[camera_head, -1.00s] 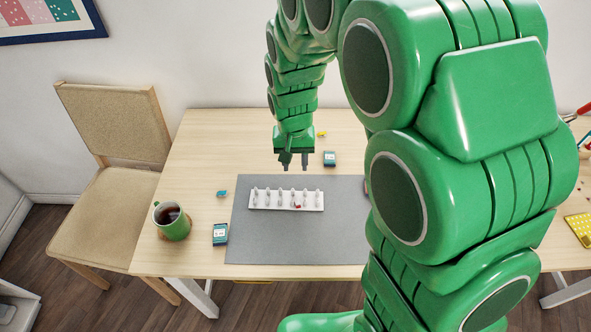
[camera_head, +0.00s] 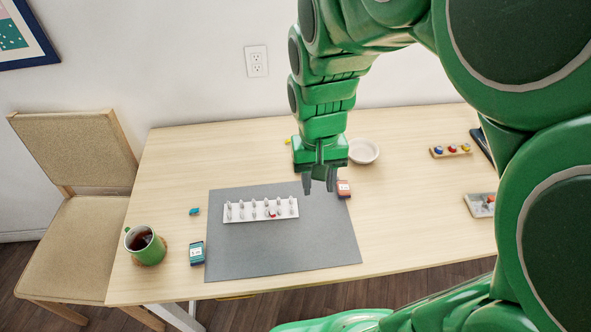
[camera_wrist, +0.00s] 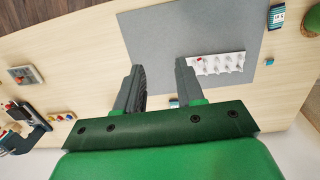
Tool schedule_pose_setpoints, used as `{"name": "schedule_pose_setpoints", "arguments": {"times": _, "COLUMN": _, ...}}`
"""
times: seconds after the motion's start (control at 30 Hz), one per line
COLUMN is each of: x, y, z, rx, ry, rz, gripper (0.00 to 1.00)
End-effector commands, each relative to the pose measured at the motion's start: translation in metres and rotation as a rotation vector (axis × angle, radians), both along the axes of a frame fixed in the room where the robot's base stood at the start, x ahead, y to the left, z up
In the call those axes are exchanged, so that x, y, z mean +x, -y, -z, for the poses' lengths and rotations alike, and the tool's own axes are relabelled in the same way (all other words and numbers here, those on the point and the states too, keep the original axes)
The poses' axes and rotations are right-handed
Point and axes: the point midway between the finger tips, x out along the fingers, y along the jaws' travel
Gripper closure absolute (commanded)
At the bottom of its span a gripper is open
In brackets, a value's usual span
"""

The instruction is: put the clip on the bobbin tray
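The bobbin tray (camera_head: 287,214) is a white strip with several upright pegs on the grey mat. It also shows in the wrist view (camera_wrist: 232,69). A small red piece (camera_head: 270,213), possibly the clip, lies on the tray among the pegs; it also shows in the wrist view (camera_wrist: 199,59). A small teal piece (camera_head: 194,211), possibly another clip, lies on the wood left of the mat. My gripper (camera_head: 319,182) is open, fingers down, above the mat's back right, right of the tray. Nothing shows between its fingers (camera_wrist: 158,72).
The grey mat (camera_head: 300,250) is mostly clear. A teal box (camera_head: 197,253) and green mug (camera_head: 145,246) stand left; a red-labelled box (camera_head: 344,188) is beside my gripper. A white bowl (camera_head: 364,151) and a block with coloured knobs (camera_head: 452,151) are farther right.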

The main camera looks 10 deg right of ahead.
Motion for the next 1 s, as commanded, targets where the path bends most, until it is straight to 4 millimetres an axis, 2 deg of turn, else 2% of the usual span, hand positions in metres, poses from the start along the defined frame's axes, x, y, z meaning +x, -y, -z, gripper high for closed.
{"name": "schedule_pose_setpoints", "arguments": {"times": 0.3, "x": -0.074, "y": 0.031, "z": -0.026, "rx": 0.012, "ry": -0.034, "rz": 0.002, "gripper": 0.62}}
{"name": "schedule_pose_setpoints", "arguments": {"times": 0.5, "x": -0.119, "y": 0.044, "z": -0.036, "rx": 0.016, "ry": -0.051, "rz": 0.003, "gripper": 0.62}}
{"name": "schedule_pose_setpoints", "arguments": {"times": 0.6, "x": -0.135, "y": 0.047, "z": -0.038, "rx": 0.019, "ry": -0.059, "rz": 0.001, "gripper": 0.62}}
{"name": "schedule_pose_setpoints", "arguments": {"times": 0.8, "x": -0.149, "y": 0.050, "z": -0.040, "rx": 0.024, "ry": -0.065, "rz": -0.001, "gripper": 0.62}}
{"name": "schedule_pose_setpoints", "arguments": {"times": 1.0, "x": -0.149, "y": 0.050, "z": -0.040, "rx": 0.024, "ry": -0.067, "rz": -0.002, "gripper": 0.62}}
